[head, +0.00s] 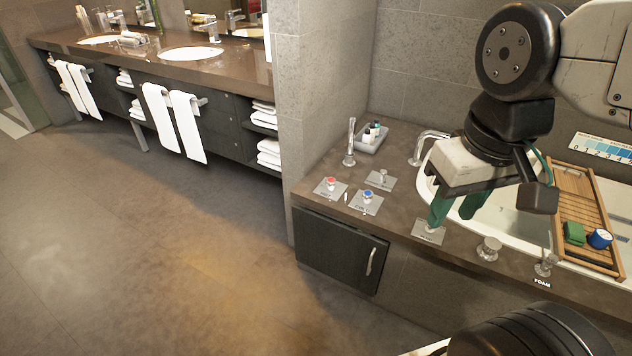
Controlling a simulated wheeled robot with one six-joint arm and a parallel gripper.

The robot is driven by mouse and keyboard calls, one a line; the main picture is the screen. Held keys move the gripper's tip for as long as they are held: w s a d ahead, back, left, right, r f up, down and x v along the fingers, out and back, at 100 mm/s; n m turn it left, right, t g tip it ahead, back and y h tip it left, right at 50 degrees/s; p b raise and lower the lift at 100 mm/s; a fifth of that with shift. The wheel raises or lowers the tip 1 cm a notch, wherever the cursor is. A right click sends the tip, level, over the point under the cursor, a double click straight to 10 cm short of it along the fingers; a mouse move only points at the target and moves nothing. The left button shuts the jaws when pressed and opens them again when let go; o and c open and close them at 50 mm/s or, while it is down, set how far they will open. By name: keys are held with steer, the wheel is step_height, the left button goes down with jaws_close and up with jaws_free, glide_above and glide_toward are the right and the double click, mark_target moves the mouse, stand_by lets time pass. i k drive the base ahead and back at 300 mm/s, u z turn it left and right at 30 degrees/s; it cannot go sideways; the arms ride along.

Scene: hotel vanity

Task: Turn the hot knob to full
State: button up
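The red-topped knob (331,183), which I take as the hot knob, stands on a small square metal plate at the left end of the tub's brown deck. A blue-topped knob (368,195) stands on its own plate just right of it. The lettering by both is too small to read surely. My gripper (452,217) points down over the deck's front edge, well right of both knobs. Its two green fingers are apart, with nothing seen between them. The near finger overlaps another metal plate (428,233); whether they touch, I cannot tell.
A lever on a plate (381,178), a tall spout (350,143) and a bottle tray (371,138) stand behind the knobs. A curved faucet (427,144) is left of my arm. More metal knobs (489,249) line the front deck. A wooden bath caddy (590,215) spans the tub.

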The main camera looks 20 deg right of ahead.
mark_target(330, 183)
steer(key=u, duration=0.15)
steer(key=i, duration=1.2)
steer(key=z, duration=0.45)
